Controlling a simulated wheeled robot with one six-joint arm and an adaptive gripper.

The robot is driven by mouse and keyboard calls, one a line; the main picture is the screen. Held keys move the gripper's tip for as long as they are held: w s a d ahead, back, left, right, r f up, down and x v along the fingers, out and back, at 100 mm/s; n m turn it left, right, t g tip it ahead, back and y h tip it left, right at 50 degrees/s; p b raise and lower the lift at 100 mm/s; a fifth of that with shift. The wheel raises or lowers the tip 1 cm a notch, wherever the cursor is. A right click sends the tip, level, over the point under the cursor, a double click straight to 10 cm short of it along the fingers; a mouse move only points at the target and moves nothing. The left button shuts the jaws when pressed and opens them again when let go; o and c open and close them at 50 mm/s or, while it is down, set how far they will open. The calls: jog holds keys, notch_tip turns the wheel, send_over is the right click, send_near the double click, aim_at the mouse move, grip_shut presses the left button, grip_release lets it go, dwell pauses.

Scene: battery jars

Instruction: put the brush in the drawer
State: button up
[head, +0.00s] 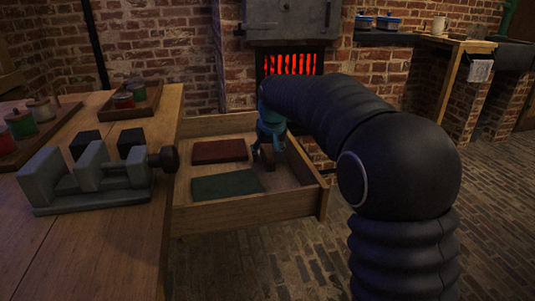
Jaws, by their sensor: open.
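The wooden drawer (250,213) is pulled out from the right side of the workbench, open at the top. My gripper (268,143), teal, is over the right part of the drawer, pointing down with its fingers open. A small brown thing (267,156), apparently the brush, shows right below the fingers, inside the drawer's outline. The fingers partly hide it, and I cannot tell whether it touches them or rests on the drawer floor.
A dark red pad (219,151) and a dark green pad (227,186) lie in the drawer. A grey vise-like block (85,185) and trays of jars (130,103) stand on the workbench (110,240). A glowing stove (290,62) is behind the drawer. The brick floor at right is clear.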

jog(key=p+v, duration=0.1)
jog(key=v, duration=1)
jog(key=shift+r+p, duration=0.1)
jog(key=shift+p, duration=0.3)
jog(key=shift+s+d+r, duration=0.1)
jog(key=shift+s+r, duration=0.15)
jog(key=shift+r, duration=0.25)
jog(key=shift+m+t+h, duration=0.3)
jog(key=shift+m+t, duration=0.1)
jog(key=shift+m, duration=0.4)
jog(key=s+d, duration=0.3)
jog(key=s, duration=0.2)
jog(key=s+d, duration=0.4)
jog(key=s, duration=0.1)
jog(key=s+d, duration=0.4)
jog(key=s, duration=0.2)
jog(key=shift+d+f, duration=0.1)
jog(key=shift+f, duration=0.25)
jog(key=s+d+f, duration=0.3)
jog(key=s+f, duration=0.2)
jog(key=s, duration=0.4)
jog(key=s+d+f+m, duration=0.1)
jog(key=s+d+f, duration=0.2)
jog(key=s+f, duration=0.3)
jog(key=s, duration=0.2)
jog(key=shift+s+d+m+t+h, duration=0.2)
jog(key=shift+s+m+t+h, duration=0.1)
jog(key=shift+s, duration=0.1)
